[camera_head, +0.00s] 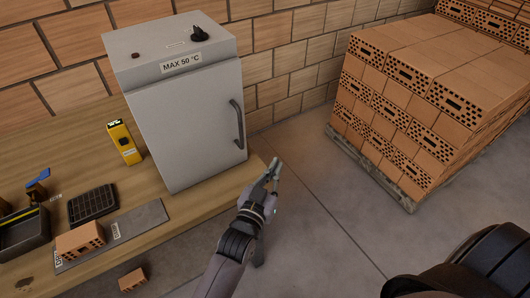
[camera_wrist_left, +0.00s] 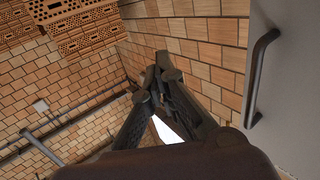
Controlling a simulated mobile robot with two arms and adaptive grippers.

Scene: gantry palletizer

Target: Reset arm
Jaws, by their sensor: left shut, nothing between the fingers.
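My left gripper (camera_head: 274,170) is raised in front of the table's right end, just right of the grey cabinet (camera_head: 190,105) in the head view. Its fingers are together and nothing is between them. The left wrist view shows the same gripper (camera_wrist_left: 157,75) with its fingertips meeting, pointing toward the brick wall. The cabinet's dark handle (camera_wrist_left: 262,75) is at the right of that view, apart from the fingers. My right gripper is not in view. A dark rounded part at the lower right of the head view is cut off by the frame edge.
The wooden table (camera_head: 215,205) holds the closed cabinet labelled "MAX 50 °C", a yellow meter (camera_head: 125,142), a black grid tray (camera_head: 92,204) and a brick (camera_head: 80,241) on a grey plate (camera_head: 140,222). A brick pallet stack (camera_head: 420,95) stands right. Floor between is clear.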

